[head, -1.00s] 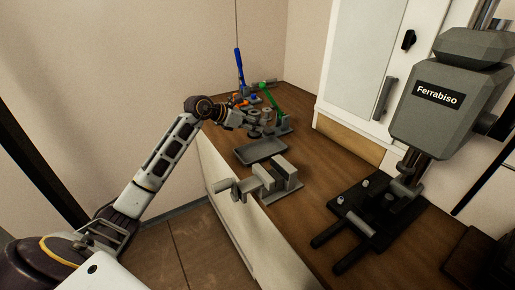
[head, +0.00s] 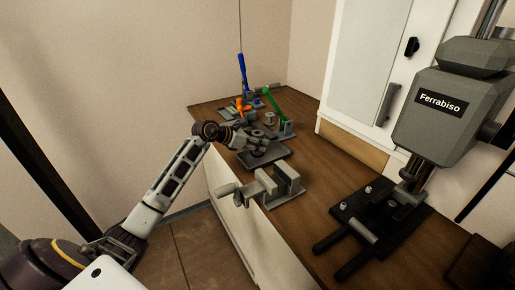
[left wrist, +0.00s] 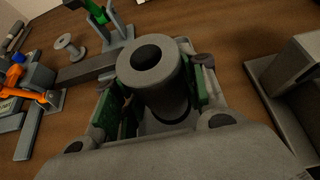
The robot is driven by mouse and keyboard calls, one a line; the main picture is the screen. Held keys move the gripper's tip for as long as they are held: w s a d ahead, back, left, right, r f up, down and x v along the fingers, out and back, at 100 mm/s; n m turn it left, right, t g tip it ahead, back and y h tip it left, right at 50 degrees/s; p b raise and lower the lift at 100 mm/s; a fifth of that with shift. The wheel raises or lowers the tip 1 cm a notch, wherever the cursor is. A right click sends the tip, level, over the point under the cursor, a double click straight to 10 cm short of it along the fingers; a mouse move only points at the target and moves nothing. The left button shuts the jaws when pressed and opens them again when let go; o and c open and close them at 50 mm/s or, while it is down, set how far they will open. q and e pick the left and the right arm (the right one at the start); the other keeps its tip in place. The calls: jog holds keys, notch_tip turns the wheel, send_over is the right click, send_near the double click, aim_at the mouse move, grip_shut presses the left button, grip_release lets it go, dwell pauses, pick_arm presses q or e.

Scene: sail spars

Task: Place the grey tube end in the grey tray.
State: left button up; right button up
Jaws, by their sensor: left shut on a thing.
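The grey tube end (left wrist: 155,75), a thick grey cylinder with a dark round bore, stands between the green-padded fingers of my left gripper (left wrist: 158,105) in the left wrist view. My left gripper is shut on it. In the head view my left gripper (head: 257,147) is over the grey tray (head: 279,156), a shallow rectangular tray on the wooden bench. The gripper covers part of the tray, and I cannot tell whether the tube end touches the tray floor. My right gripper is not in view.
A grey vise (head: 266,188) stands close in front of the tray. Behind it are a green-handled clamp (head: 273,103), a small grey spool (left wrist: 68,45), and blue-handled (head: 242,70) and orange (head: 239,111) tools. A press labelled Ferrabiso (head: 430,110) stands right. The bench middle is clear.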

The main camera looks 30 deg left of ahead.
pick_arm(q)
jog(key=shift+f, duration=1.55)
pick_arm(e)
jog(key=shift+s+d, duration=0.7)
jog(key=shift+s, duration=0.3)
